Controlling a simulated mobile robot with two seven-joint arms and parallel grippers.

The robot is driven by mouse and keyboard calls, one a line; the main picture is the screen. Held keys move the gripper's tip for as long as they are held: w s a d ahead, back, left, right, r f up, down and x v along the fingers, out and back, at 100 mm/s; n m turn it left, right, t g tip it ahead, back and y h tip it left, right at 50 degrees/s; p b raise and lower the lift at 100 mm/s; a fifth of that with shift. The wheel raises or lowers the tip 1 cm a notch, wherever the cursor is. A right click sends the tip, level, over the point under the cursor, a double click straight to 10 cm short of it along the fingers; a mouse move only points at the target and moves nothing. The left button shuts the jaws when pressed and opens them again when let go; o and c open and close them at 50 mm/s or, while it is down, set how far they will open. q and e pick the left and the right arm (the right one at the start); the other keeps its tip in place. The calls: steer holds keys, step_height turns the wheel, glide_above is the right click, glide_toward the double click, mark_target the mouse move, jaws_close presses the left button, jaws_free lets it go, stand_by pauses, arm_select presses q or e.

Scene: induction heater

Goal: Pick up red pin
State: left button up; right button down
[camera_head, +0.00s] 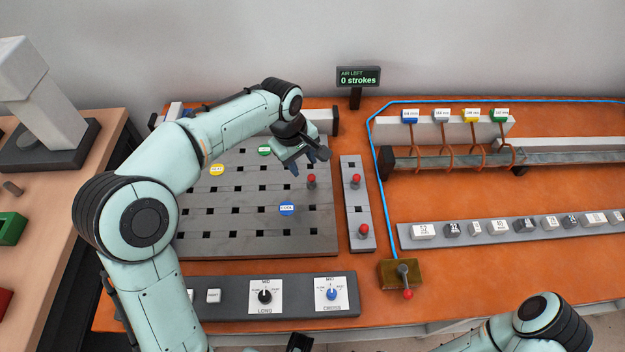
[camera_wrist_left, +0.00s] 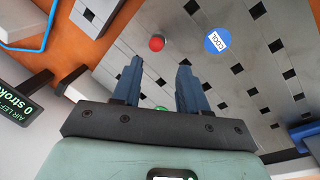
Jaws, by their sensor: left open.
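A red pin (camera_head: 311,181) stands in the grey slotted board (camera_head: 250,240), near its right side. Two more red pins stand in the narrow grey plate to the right, one upper (camera_head: 356,181) and one lower (camera_head: 363,230). My left gripper (camera_head: 304,163) is open and empty, above and just behind the board's red pin in the head view. In the left wrist view, the red pin (camera_wrist_left: 157,43) shows beyond the open fingertips (camera_wrist_left: 157,65), apart from them.
Blue (camera_head: 287,208), yellow (camera_head: 217,170) and green (camera_head: 264,151) discs lie on the board. A knob panel (camera_head: 198,311) is in front. A red-knobbed lever (camera_head: 407,294) stands at right, with a row of labelled blocks (camera_head: 498,226) beyond. An air display (camera_head: 358,77) is behind.

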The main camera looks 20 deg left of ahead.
mark_target(309, 177)
arm_select(q)
steer(key=f, duration=0.3)
steer(key=shift+w+d, duration=0.2)
steer(key=shift+w, duration=0.15)
steer(key=f, duration=0.2)
steer(key=d+f, duration=0.1)
steer(key=f, duration=0.1)
steer(key=shift+w, duration=0.15)
steer(key=shift+w+d+f, duration=0.1)
steer(key=shift+w+f, duration=0.05)
steer(key=shift+f, duration=0.4)
jaws_close()
